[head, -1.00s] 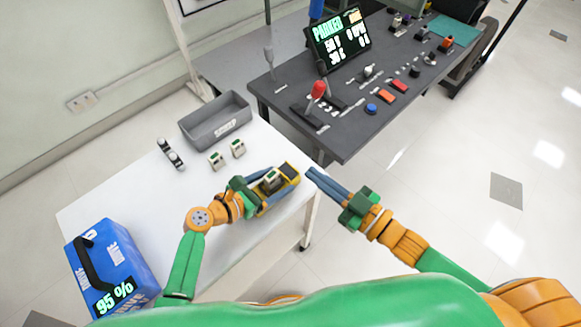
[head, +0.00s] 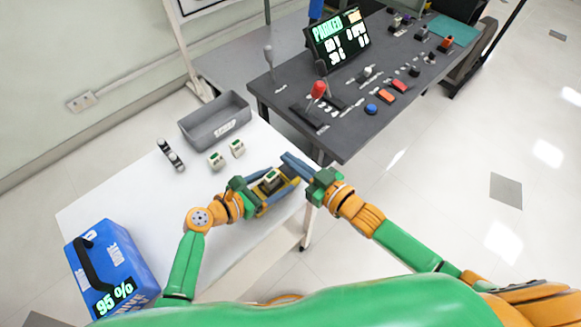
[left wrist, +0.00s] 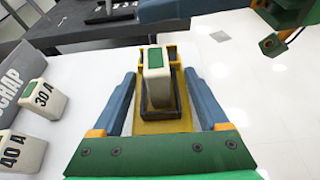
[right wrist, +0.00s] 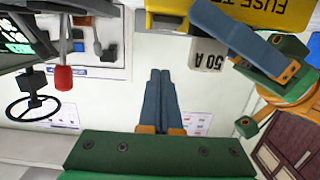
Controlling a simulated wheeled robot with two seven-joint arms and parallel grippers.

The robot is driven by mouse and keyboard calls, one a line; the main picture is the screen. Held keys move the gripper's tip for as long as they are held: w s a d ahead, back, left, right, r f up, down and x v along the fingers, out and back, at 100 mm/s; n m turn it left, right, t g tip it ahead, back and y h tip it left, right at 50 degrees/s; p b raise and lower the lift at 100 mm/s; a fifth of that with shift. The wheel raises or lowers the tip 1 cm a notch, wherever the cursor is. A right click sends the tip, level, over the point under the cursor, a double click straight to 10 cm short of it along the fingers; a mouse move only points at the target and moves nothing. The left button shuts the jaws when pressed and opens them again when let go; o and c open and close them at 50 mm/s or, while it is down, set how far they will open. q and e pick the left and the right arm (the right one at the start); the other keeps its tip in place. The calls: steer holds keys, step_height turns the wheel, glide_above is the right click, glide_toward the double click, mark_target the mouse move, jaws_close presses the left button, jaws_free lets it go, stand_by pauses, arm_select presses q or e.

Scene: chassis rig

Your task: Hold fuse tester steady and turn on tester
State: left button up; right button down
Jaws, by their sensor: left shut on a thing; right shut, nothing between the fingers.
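The yellow fuse tester (head: 268,207) stands on the white table near its right edge. A pale fuse with a green top (head: 271,178) is upright in it. The right wrist view shows the tester's lettering (right wrist: 275,12) and the fuse marked 50 A (right wrist: 208,55). My left gripper (head: 268,181) is shut on the tester, with one finger along each side, as the left wrist view (left wrist: 158,80) shows. My right gripper (head: 286,157) is shut and empty, its fingertips by the tester's far end. Whether they touch it I cannot tell. The tester's switch is not clearly visible.
Two fuses, 30 A (left wrist: 40,103) and 40 A (left wrist: 20,150), stand left of the tester. A dark control desk (head: 340,140) stands beyond.

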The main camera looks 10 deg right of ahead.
mark_target(289, 172)
steer(key=shift+w+a+f, duration=0.1)
steer(key=shift+f, duration=0.95)
steer(key=shift+w+a+f, duration=0.1)
steer(key=shift+f, duration=0.9)
steer(key=shift+w+f, duration=0.1)
steer(key=shift+f, duration=0.15)
steer(key=shift+w+a, duration=0.1)
steer(key=shift+a, duration=0.05)
steer(key=r, duration=0.4)
steer(key=shift+s+r, duration=0.15)
steer(key=shift+s, duration=0.05)
steer(key=r+v, duration=0.2)
steer(key=v, duration=0.7)
steer(key=shift+w, duration=0.2)
